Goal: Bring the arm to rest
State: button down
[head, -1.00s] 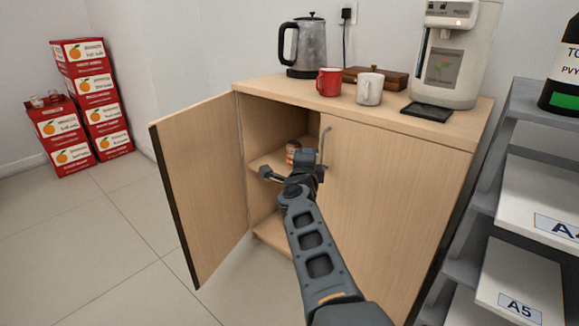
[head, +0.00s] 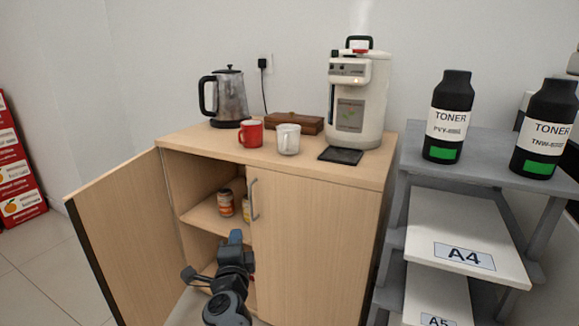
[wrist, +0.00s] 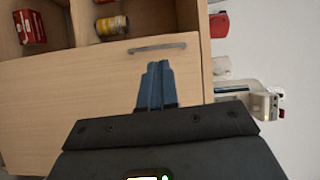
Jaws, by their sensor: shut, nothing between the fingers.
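My gripper (wrist: 156,85) is shut and empty in the wrist view, its two blue-grey fingers together in front of the cabinet's closed right door (wrist: 80,100). The door's metal handle (wrist: 157,47) lies just beyond the fingertips in that view. In the head view my arm shows low in the picture, in front of the cabinet (head: 315,245), with its folded wrist near the open shelf.
The cabinet's left door (head: 125,235) stands wide open. Jars (head: 226,203) sit on the shelf inside. A kettle (head: 230,98), a red mug (head: 250,134), a white mug (head: 288,139) and a dispenser (head: 357,100) stand on top. A grey rack (head: 470,160) with toner bottles stands at the right.

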jog(key=s+d+f+n, duration=0.2)
jog(key=s+d+f, duration=0.2)
jog(key=d, duration=0.4)
jog(key=s+d+f+n+h, duration=0.1)
jog(key=s+d+f, duration=0.3)
jog(key=d, duration=0.4)
jog(key=s+d+f+n, duration=0.2)
jog(key=s+d+f, duration=0.25)
jog(key=d, duration=0.35)
jog(key=s+d+n, duration=0.3)
jog(key=s+d, duration=0.3)
jog(key=s, duration=0.4)
jog(key=s+d+n, duration=0.2)
jog(key=s+d, duration=0.5)
jog(key=s, duration=0.4)
jog(key=s+d+r+n+g+h, duration=0.1)
jog(key=s+r+n, duration=0.1)
jog(key=s+r, duration=0.45)
jog(key=s+d+r+n+g, duration=0.1)
jog(key=s+r, duration=0.2)
jog(key=s, duration=0.6)
jog(key=s+r+n+g+h, duration=0.1)
jog(key=s+r+n, duration=0.1)
jog(key=s+r, duration=0.45)
notch_tip(320, 180, up, 18)
jog(key=s+p, duration=0.2)
jog(key=p, duration=1.6)
jog(key=shift+s+r, duration=0.2)
jog(key=shift+s, duration=0.1)
